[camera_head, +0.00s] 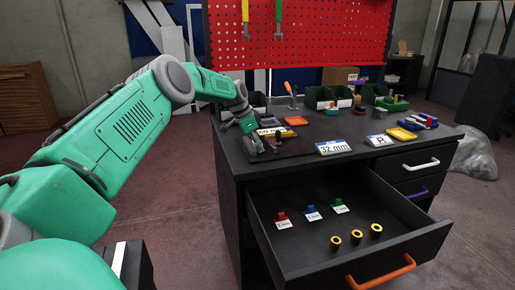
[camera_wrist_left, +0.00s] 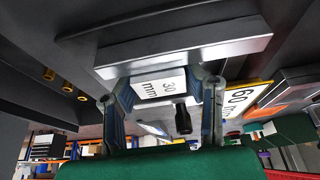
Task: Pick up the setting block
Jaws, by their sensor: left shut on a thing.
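In the wrist view, a silver-grey block (camera_wrist_left: 185,52) with a white 30 mm label (camera_wrist_left: 158,87) spans the fingertips of my left gripper (camera_wrist_left: 164,90); I take it for the setting block. The fingers stand apart, closed on its sides. A black knob (camera_wrist_left: 183,118) shows between the fingers. In the head view, my left gripper (camera_head: 252,143) is low at the left front part of the tabletop, by a dark plate (camera_head: 292,147); the held block is hard to make out there. A 60 mm label (camera_wrist_left: 243,98) lies right of the fingers. My right gripper is not seen.
The open drawer (camera_head: 294,264) holds red, blue and green labelled pieces and yellow-ringed cylinders (camera_head: 357,237). On the cabinet top (camera_head: 345,168) stand a 32 mm sign (camera_head: 333,147), an A sign (camera_head: 379,140), a yellow tray (camera_head: 401,135) and green bins (camera_head: 318,97). A red pegboard (camera_head: 330,35) is behind.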

